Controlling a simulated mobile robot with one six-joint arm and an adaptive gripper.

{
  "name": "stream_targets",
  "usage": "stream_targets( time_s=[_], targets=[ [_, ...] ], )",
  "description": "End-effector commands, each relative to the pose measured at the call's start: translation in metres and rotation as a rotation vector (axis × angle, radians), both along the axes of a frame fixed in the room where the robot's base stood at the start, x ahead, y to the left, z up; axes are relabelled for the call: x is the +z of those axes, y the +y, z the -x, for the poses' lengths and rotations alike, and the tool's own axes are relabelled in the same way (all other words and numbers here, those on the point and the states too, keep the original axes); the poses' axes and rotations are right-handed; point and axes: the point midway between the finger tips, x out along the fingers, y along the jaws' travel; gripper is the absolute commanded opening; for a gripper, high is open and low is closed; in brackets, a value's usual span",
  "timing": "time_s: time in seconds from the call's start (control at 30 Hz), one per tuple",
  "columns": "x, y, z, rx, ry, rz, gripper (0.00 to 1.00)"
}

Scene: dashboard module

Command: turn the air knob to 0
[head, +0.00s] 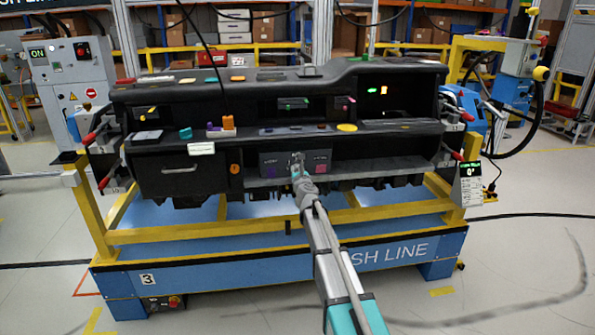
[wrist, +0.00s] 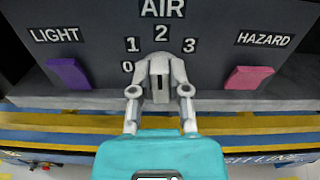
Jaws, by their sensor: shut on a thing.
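The air knob (wrist: 160,92) is on the dark panel under the AIR label (wrist: 163,8), with the numbers 0, 1, 2 and 3 in an arc around it. My gripper (wrist: 160,66) is shut on the knob, one finger on each side. The fingers hide much of the knob, and I cannot tell for certain which number it points to. The numeral 0 (wrist: 127,67) is at the lower left, and 2 is straight above the fingers. In the head view my gripper (head: 298,172) reaches the panel (head: 268,163) in the middle of the dashboard.
A purple LIGHT switch (wrist: 68,76) is left of the knob and a pink HAZARD switch (wrist: 249,77) is right of it. A yellow rail (wrist: 60,125) runs below. A small display (head: 470,175) at the dashboard's right reads 0°.

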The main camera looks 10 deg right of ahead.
Motion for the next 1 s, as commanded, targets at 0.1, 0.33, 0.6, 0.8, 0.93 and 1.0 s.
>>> stream_targets(
  time_s=[0.1,0.33,0.6,0.8,0.93,1.0],
  targets=[
    [0.0001,0.0008,-0.0031,0.0,0.0,0.062,0.0],
    [-0.0004,0.0027,-0.0036,0.0,0.0,0.239,0.0],
    [-0.0015,0.0051,-0.0041,0.0,-0.001,0.492,0.0],
    [-0.0027,0.0066,-0.0045,-0.001,-0.001,0.682,0.0],
    [-0.0037,0.0074,-0.0047,-0.001,-0.001,0.804,0.0],
    [-0.0042,0.0078,-0.0048,-0.001,-0.001,0.871,0.0]
  ],
)
